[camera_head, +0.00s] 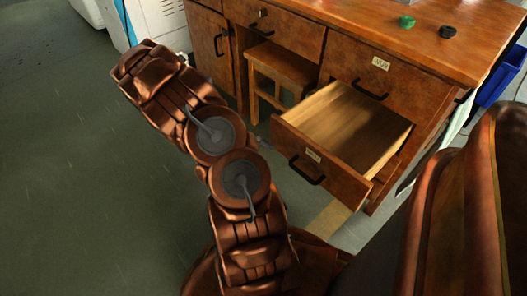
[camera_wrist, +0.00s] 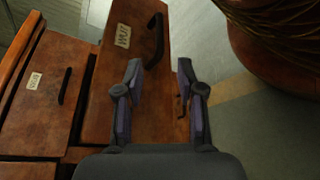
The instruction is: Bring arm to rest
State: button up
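My arm (camera_head: 240,180) rises from the bottom of the head view and bends up and to the left, in front of the wooden desk. My gripper is not clearly seen there. In the wrist view my gripper (camera_wrist: 158,78) has its two dark fingers spread apart with nothing held between them. Behind the fingers is a wooden drawer front with a label and a black handle (camera_wrist: 155,40). I cannot tell the exact distance between fingers and drawer.
The desk (camera_head: 420,50) has an open, empty-looking drawer (camera_head: 345,125) at its right. A green object (camera_head: 406,22) and a black one (camera_head: 447,32) lie on top. A wooden stool (camera_head: 282,65) stands under it. A blue bin (camera_head: 500,77) is at right. Floor at left is clear.

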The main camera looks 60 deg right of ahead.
dwell(0.3)
jog(key=w+a+r+n+t+h+p, duration=0.1)
jog(key=w+a+r+n+t+p, duration=0.15)
jog(key=a+r+p, duration=0.65)
jog(key=w+a+r+n+t+h+p, duration=0.15)
jog(key=r+t+p, duration=0.25)
jog(key=r+p, duration=1)
jog(key=s+a+r+n+t+y+p, duration=0.1)
jog(key=a+r+n+t+p, duration=0.2)
jog(key=a+r+p, duration=0.5)
jog(key=s+a+r+n+t+y+p, duration=0.1)
jog(key=a+r+n+t+p, duration=0.3)
jog(key=r, duration=1.5)
jog(key=s+a+p, duration=0.1)
jog(key=a+p, duration=0.3)
jog(key=a, duration=0.3)
jog(key=shift+s+r+n+p, duration=0.15)
jog(key=shift+s+n+p, duration=0.05)
jog(key=shift+n+p, duration=0.2)
